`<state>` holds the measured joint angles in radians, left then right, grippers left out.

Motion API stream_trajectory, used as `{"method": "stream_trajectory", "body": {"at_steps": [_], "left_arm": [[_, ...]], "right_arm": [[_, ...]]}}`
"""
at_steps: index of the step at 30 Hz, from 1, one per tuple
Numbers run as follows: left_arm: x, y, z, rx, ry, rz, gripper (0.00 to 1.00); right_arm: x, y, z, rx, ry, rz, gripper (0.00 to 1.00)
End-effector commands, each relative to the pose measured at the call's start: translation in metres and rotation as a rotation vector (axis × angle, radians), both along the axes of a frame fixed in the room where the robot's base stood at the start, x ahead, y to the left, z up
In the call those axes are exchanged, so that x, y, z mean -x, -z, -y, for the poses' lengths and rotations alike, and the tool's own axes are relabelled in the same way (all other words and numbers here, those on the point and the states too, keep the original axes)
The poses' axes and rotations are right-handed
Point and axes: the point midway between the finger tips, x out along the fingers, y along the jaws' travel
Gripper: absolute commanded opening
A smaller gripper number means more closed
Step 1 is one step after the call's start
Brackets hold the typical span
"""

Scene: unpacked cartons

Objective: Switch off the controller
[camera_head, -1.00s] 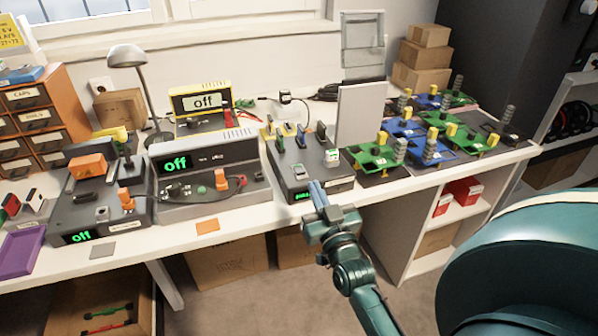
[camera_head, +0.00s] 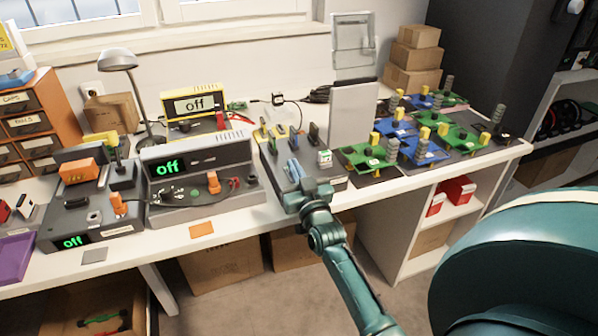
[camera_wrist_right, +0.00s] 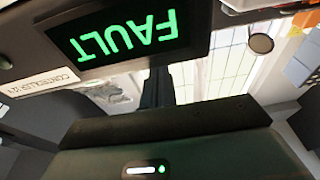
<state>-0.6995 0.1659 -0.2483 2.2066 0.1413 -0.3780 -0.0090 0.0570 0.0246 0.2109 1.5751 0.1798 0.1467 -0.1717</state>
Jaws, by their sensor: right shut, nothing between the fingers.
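The controller (camera_head: 334,183) is a dark grey box on the bench, with several upright parts along its back and a small white-and-green part (camera_head: 325,158) on its top. My right gripper (camera_head: 293,168) is shut and empty, its fingers over the left part of the controller's top as the head view sees it. The gripper and wrist hide most of the controller's front. In the right wrist view, the controller's screen (camera_wrist_right: 122,35) reads FAULT in green, upside down, beside a controller label (camera_wrist_right: 45,84). The shut fingers (camera_wrist_right: 156,85) show just below the screen; contact cannot be told.
A light grey panel (camera_head: 352,113) stands behind the controller's right side. Green and blue boards (camera_head: 365,158) fill the right of the bench.

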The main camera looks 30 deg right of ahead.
Motion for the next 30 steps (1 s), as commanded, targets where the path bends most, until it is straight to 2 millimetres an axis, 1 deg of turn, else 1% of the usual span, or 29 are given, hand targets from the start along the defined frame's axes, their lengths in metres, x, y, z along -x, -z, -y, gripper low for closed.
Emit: {"method": "stream_trajectory", "body": {"at_steps": [1,4,9,17,20,27,30], "left_arm": [[0.0,0.001,-0.001,0.0,-0.001,0.004,0.36],[0.001,-0.003,-0.001,0.002,-0.003,0.015,0.36],[0.0,-0.008,-0.002,0.004,-0.006,0.028,0.36],[0.001,-0.006,-0.002,0.002,-0.006,0.023,0.36],[0.001,-0.004,-0.002,0.001,-0.007,0.022,0.36],[0.002,-0.004,-0.003,0.0,-0.007,0.018,0.36],[0.003,-0.009,-0.003,0.0,-0.006,0.013,0.36]], "right_arm": [[0.0,0.006,0.0,0.001,-0.001,0.001,0.0],[0.001,0.013,-0.001,0.002,-0.001,0.003,0.0],[0.002,0.016,-0.001,0.001,-0.001,0.005,0.0],[0.002,0.017,-0.001,0.001,-0.001,0.004,0.0],[0.003,0.026,-0.001,-0.001,-0.001,0.001,0.0],[0.003,0.024,-0.001,-0.001,-0.001,0.001,0.0],[0.002,0.017,-0.001,-0.001,-0.001,0.001,0.0]]}}
